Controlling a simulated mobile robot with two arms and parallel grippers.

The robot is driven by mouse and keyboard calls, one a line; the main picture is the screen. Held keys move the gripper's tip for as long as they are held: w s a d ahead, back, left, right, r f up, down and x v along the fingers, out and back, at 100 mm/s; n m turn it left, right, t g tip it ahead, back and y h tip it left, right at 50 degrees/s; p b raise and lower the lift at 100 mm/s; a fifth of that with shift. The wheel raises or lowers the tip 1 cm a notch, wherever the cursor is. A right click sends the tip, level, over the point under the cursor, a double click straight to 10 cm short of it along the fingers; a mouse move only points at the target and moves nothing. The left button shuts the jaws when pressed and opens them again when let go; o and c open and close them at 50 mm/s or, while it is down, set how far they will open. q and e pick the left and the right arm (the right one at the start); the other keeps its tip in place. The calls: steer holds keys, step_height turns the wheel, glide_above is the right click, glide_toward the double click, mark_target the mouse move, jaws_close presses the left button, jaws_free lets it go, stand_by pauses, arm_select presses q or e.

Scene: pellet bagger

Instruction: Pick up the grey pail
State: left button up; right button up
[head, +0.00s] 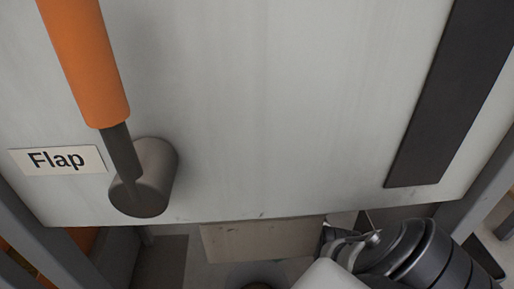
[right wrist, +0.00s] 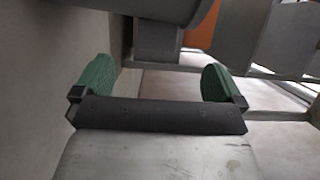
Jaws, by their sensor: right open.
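My right gripper (right wrist: 157,84) is open in the right wrist view, its two green-padded fingers far apart with nothing visible between them. A grey rounded body (right wrist: 165,8) crosses the top of that view, beyond the fingertips; I cannot tell whether it is the grey pail. In the head view, part of my dark right arm shows at the bottom right, below the machine panel. No pail can be clearly made out in the head view. My left gripper is not in view.
A large pale panel (head: 290,110) fills the head view. An orange-handled lever (head: 88,60) on a grey hub (head: 150,180) sits beside a "Flap" label (head: 57,160). A black strip (head: 440,100) runs down the right. Grey frame posts stand at both lower sides.

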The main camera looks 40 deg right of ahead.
mark_target(268, 274)
steer(key=shift+p+x, duration=0.6)
steer(key=shift+x, duration=2.9)
steer(key=shift+s+r, duration=0.15)
steer(key=c, duration=1.1)
steer(key=shift+o, duration=0.2)
steer(key=shift+r, duration=0.1)
